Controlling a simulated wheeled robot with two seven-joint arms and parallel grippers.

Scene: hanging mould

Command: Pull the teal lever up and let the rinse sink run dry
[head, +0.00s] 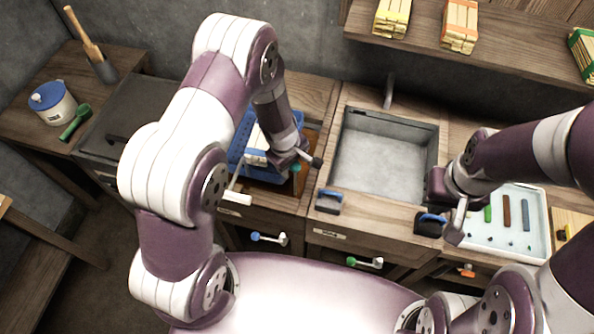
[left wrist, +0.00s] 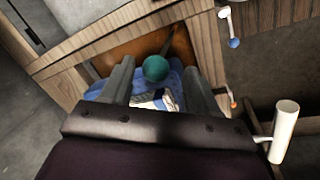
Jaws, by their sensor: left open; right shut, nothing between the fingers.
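The teal lever's round knob (left wrist: 155,68) lies between the two spread fingers of my left gripper (left wrist: 160,75) in the left wrist view. In the head view the knob (head: 296,168) is a small teal spot beside the left gripper (head: 300,161); most of the lever is hidden. Contact cannot be told. The rinse sink (head: 432,150) is a rectangular basin with a grey inside, right of the left gripper; I cannot tell whether it holds water. My right gripper (head: 455,222) is shut and empty by the sink's right front corner.
A blue tray (head: 240,150) lies under my left gripper. A white tray (head: 541,250) with coloured sticks is at right. Small levers line the front (head: 268,238).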

